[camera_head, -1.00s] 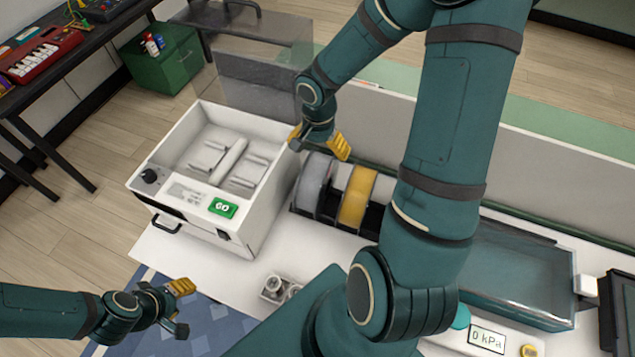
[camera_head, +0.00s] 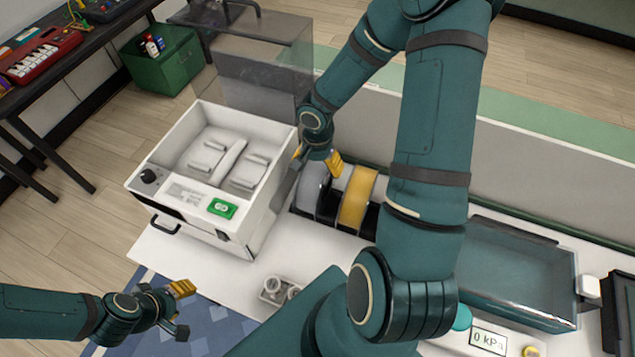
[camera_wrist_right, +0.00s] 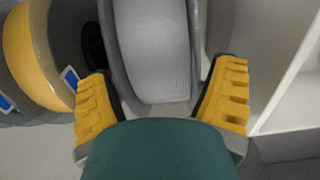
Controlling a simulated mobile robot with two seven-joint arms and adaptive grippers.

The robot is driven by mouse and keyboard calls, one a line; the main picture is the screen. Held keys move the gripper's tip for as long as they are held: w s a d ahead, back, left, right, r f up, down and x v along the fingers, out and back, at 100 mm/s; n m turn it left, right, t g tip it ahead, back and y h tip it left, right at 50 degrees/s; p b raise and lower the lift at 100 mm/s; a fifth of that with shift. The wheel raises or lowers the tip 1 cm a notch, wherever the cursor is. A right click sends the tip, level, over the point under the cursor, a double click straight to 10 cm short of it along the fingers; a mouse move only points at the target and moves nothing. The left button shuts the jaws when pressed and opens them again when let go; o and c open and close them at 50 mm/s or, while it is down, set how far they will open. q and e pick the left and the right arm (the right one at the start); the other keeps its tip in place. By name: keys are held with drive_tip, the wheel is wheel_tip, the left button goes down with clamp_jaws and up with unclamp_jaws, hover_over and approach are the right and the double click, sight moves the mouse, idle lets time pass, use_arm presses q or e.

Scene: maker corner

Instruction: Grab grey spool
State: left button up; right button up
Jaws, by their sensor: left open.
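The grey spool (camera_head: 311,187) stands in a dark rack on the white table, just right of the white machine. In the right wrist view the grey spool (camera_wrist_right: 156,50) lies ahead, between the spread yellow fingers. My right gripper (camera_head: 316,163) is open above the top of the spool, its fingers to either side. It also shows in the right wrist view (camera_wrist_right: 162,105), and I see no clear contact. My left gripper (camera_head: 182,308) is open and empty at the lower left, over the blue mat.
A yellow spool (camera_head: 356,199) stands beside the grey one in the rack. The white machine (camera_head: 262,232) with a GO button stands close on the left. A clear-lidded box (camera_head: 520,270) is at the right. Small metal cups (camera_head: 272,287) sit in front.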

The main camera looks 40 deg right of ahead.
drive_tip(key=c, duration=0.8)
drive_tip(key=shift+c, duration=0.2)
drive_tip(key=shift+w+r, duration=0.1)
